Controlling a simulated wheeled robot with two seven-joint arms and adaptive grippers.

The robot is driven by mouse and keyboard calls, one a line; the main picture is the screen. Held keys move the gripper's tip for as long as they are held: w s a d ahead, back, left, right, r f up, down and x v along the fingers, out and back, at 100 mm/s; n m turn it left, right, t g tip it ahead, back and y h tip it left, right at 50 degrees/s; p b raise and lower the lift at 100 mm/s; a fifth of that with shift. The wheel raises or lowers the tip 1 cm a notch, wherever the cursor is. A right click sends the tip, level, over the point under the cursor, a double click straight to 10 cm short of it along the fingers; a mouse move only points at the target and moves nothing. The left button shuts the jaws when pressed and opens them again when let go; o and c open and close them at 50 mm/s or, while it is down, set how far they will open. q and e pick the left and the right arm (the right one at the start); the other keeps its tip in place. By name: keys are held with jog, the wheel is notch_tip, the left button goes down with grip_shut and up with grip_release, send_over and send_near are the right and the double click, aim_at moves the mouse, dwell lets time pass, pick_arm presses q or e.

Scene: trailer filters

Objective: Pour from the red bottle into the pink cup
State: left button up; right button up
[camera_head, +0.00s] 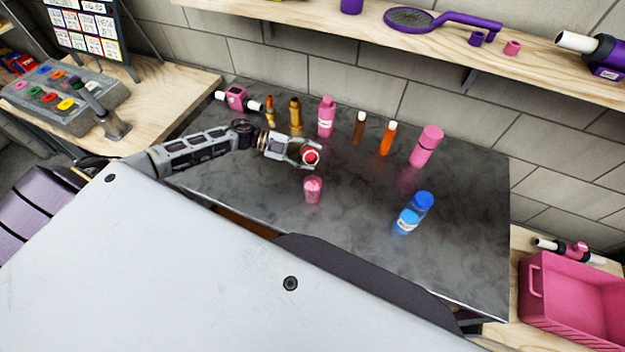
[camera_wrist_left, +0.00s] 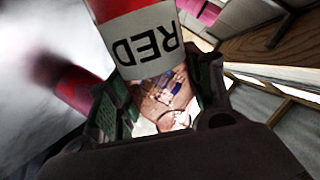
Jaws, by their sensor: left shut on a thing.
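My left gripper (camera_head: 303,151) is shut on the red bottle (camera_head: 311,157), holding it over the dark table. In the head view only a round red end of the bottle shows past the fingers; its exact tilt is hard to tell. In the left wrist view the bottle (camera_wrist_left: 145,45) has a white label reading RED, upside down, between the fingers. The pink cup (camera_head: 313,190) stands upright on the table, just below the gripper in the picture. A blurred reddish-pink cylinder (camera_wrist_left: 78,90), probably the cup, shows left of the bottle in the wrist view. My right gripper is out of view.
A blue bottle (camera_head: 414,213) stands right of the cup. Along the back stand a pink bottle (camera_head: 326,117), an orange bottle (camera_head: 387,139), a larger pink bottle (camera_head: 426,147) and several others. A pink crate (camera_head: 535,312) is at the right. Table between cup and blue bottle is clear.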

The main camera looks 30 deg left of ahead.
pick_arm(q)
jog(key=shift+r+p, duration=0.3)
jog(key=shift+r, duration=0.2)
jog(key=shift+d+r+n+g+h+p, duration=0.1)
jog(key=shift+r+n+g+h+p, duration=0.35)
jog(key=shift+n, duration=0.35)
jog(key=shift+w+a+f+n+h+b, duration=0.1)
jog(key=shift+w+f+n+h+b, duration=0.1)
jog(key=shift+f+n+b, duration=0.25)
jog(key=shift+w+a+f+n+h+b, duration=0.15)
jog(key=shift+f+b, duration=0.2)
jog(key=shift+b, duration=0.25)
jog(key=shift+w+a+r+n+h, duration=0.1)
jog(key=shift+n+h, duration=0.05)
jog(key=shift+n, duration=0.3)
jog(key=shift+w+r+n+h, duration=0.1)
jog(key=shift+n+h, duration=0.05)
jog(key=shift+n, duration=0.3)
jog(key=shift+w+a+f+n+h+b, duration=0.15)
jog(key=shift+n+h+b, duration=0.25)
jog(key=shift+n, duration=0.35)
jog(key=shift+w+a+f+n+h+b, duration=0.1)
jog(key=shift+n+h+b, duration=0.25)
jog(key=shift+n, duration=0.4)
jog(key=shift+r, duration=0.15)
jog(key=shift+r+p, duration=2.1)
jog(key=shift+r, duration=0.4)
